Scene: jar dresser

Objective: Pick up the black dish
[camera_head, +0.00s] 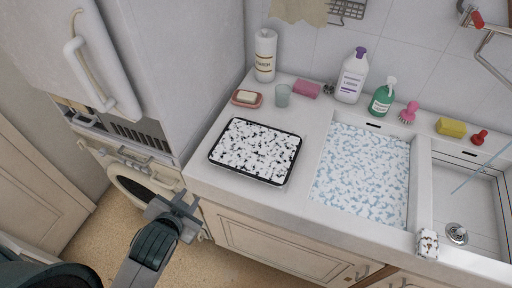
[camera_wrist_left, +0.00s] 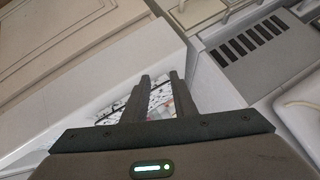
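The black dish (camera_head: 245,172) is a shallow rectangular tray with a black rim, covered in patches of white foam. It lies flat on the white counter, left of the foamy sink basin, in the head view. My left gripper (camera_head: 183,203) is below and left of the dish, in front of the counter's edge and apart from the dish. In the left wrist view its two fingers (camera_wrist_left: 159,80) stand apart with a gap between them, holding nothing. A black-and-white speckled patch shows around the fingers there; I cannot tell for sure that it is the dish. My right gripper is not in view.
A soap dish with soap (camera_head: 246,99), a glass (camera_head: 282,96) and a pink sponge (camera_head: 306,90) stand behind the dish. A paper towel roll (camera_head: 265,56) and bottles (camera_head: 351,77) line the wall. The foamy basin (camera_head: 362,180) lies right; a tall white cabinet (camera_head: 190,70) stands left.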

